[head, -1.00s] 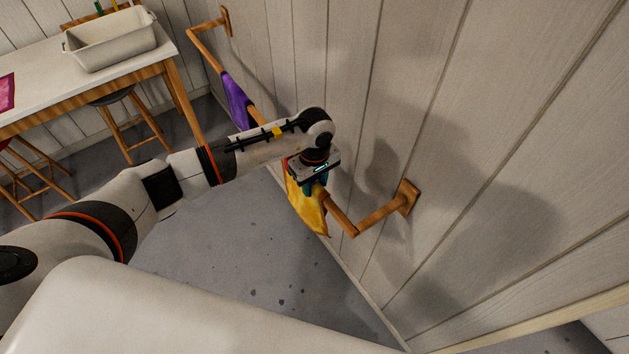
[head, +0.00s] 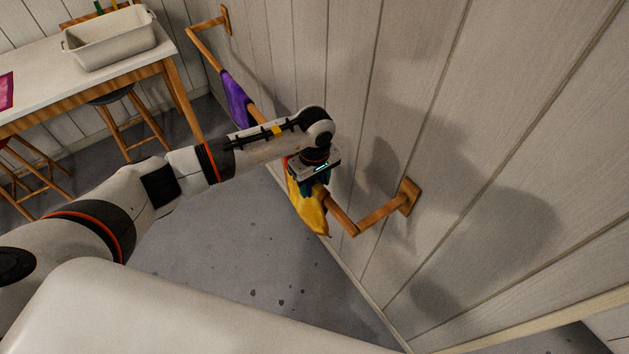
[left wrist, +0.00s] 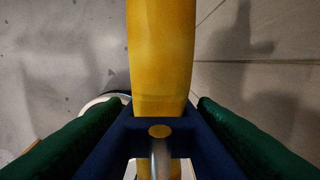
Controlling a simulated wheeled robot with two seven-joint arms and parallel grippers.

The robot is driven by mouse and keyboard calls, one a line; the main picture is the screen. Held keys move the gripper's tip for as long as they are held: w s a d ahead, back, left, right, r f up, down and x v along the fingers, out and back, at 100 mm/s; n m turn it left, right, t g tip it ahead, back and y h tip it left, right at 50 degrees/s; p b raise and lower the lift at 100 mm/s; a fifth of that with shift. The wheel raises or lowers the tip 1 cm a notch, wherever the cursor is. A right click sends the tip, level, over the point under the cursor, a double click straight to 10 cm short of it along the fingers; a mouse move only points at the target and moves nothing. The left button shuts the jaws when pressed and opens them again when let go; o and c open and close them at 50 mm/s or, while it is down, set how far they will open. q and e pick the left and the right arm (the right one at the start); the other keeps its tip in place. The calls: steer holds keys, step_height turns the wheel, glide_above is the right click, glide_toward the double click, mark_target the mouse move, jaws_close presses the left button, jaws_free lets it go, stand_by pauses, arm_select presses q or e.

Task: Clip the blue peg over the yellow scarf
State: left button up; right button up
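The yellow scarf (head: 308,206) hangs over the wooden rail (head: 342,219) on the wall, towards its near end. My left gripper (head: 311,184) is right above the scarf and hides part of it and of the rail. In the left wrist view the blue peg (left wrist: 140,130) lies between the green fingers, which press on its two sides. The yellow scarf also shows there (left wrist: 161,55), running up the middle in front of the peg. The peg's mouth meets the scarf; I cannot tell how deep it sits. My right gripper is out of view.
A purple cloth (head: 236,99) hangs farther along the rail. The panelled wall (head: 480,110) is close behind it. A table (head: 50,75) with a white basin (head: 110,45) stands at the far left, with stools by it. The floor below the rail is clear.

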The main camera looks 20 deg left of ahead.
arm_select(q)
steer(key=shift+o, duration=1)
step_height(320, 180, up, 11)
steer(key=shift+f+b, duration=0.15)
steer(key=shift+b, duration=1)
steer(key=shift+r, duration=0.65)
